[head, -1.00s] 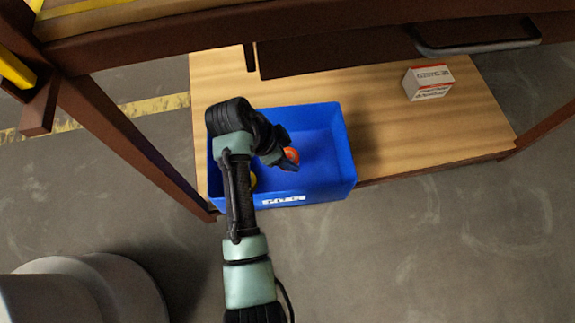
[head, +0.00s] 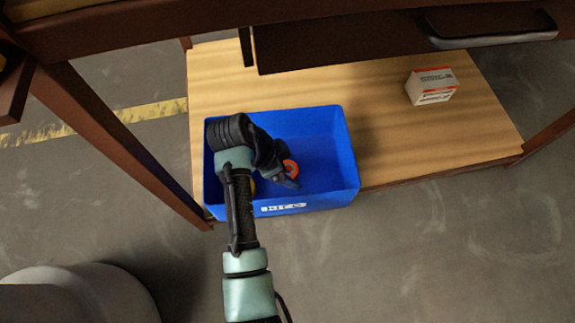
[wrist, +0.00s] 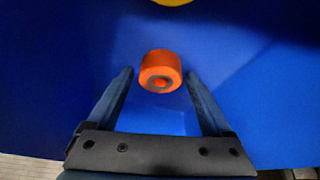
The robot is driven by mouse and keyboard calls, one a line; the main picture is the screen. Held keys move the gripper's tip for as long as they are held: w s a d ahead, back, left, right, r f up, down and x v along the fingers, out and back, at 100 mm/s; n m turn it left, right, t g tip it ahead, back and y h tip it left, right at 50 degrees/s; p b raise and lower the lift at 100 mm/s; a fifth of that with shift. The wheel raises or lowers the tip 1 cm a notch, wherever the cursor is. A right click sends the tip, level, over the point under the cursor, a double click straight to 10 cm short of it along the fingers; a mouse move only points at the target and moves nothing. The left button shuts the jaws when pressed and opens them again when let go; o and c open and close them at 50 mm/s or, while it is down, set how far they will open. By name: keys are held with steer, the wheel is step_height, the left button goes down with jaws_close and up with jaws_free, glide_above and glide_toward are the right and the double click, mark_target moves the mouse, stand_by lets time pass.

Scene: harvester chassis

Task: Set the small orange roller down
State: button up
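The small orange roller (head: 291,168) is inside the blue bin (head: 340,150), near its middle. In the wrist view the roller (wrist: 160,70) shows its round end with a dark centre. It appears to rest on the bin floor. My gripper (head: 285,177) reaches down into the bin. In the wrist view my gripper (wrist: 159,75) is open, with the roller between its fingertips. A blue gap shows on each side, so neither finger appears to touch it.
A yellow item (wrist: 172,2) lies in the bin, partly cut off in the wrist view. The bin stands on a wooden shelf (head: 400,135). A white and red box (head: 432,87) stands at the right. A dark brown beam (head: 120,140) slants past on the left.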

steer(key=p+v, duration=0.9)
steer(key=v, duration=0.3)
steer(key=shift+r, duration=0.1)
stand_by(0.5)
